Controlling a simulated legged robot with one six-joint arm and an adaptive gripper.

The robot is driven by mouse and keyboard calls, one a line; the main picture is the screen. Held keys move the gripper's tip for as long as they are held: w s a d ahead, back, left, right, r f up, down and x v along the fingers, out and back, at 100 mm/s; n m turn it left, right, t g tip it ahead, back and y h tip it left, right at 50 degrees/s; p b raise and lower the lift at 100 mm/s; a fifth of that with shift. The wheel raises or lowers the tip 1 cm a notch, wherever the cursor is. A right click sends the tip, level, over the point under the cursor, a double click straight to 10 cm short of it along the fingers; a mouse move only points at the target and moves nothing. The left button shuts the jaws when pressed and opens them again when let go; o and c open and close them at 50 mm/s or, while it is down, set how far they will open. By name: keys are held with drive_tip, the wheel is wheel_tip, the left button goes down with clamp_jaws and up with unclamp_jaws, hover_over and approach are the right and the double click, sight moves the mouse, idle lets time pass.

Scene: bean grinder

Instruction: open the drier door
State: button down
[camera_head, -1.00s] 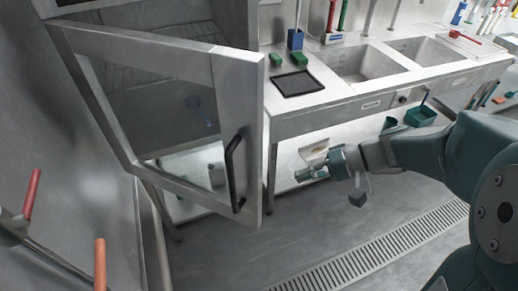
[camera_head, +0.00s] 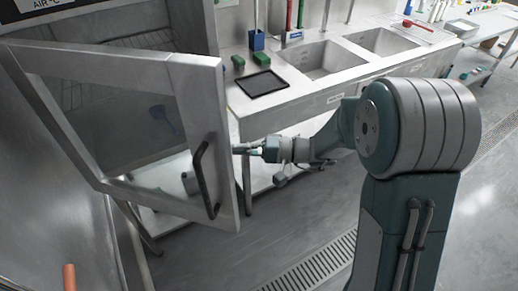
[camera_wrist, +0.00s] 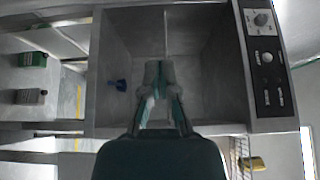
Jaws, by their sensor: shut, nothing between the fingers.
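The drier door (camera_head: 178,78) is a grey metal frame with a glass pane and stands partly open, its free edge at the right. Its black handle (camera_head: 204,178) is on that side. My gripper (camera_head: 240,149) is shut and empty, just right of the door's free edge; whether it touches the edge I cannot tell. In the wrist view my gripper (camera_wrist: 160,75) is in front of the open drier's interior (camera_wrist: 207,85). A blue scoop (camera_head: 163,117) shows through the glass, and also in the wrist view (camera_wrist: 117,85).
A steel counter (camera_head: 290,98) with sinks (camera_head: 318,60) runs to the right of the drier. A black tray (camera_head: 262,83) and green blocks (camera_head: 238,62) lie on its near end. A control panel (camera_wrist: 268,62) shows in the wrist view. The floor (camera_head: 215,258) before the door is clear.

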drive_tip(key=shift+s+a, duration=0.7)
drive_tip(key=shift+s, duration=0.3)
drive_tip(key=shift+s+a, duration=0.7)
drive_tip(key=shift+s, duration=0.25)
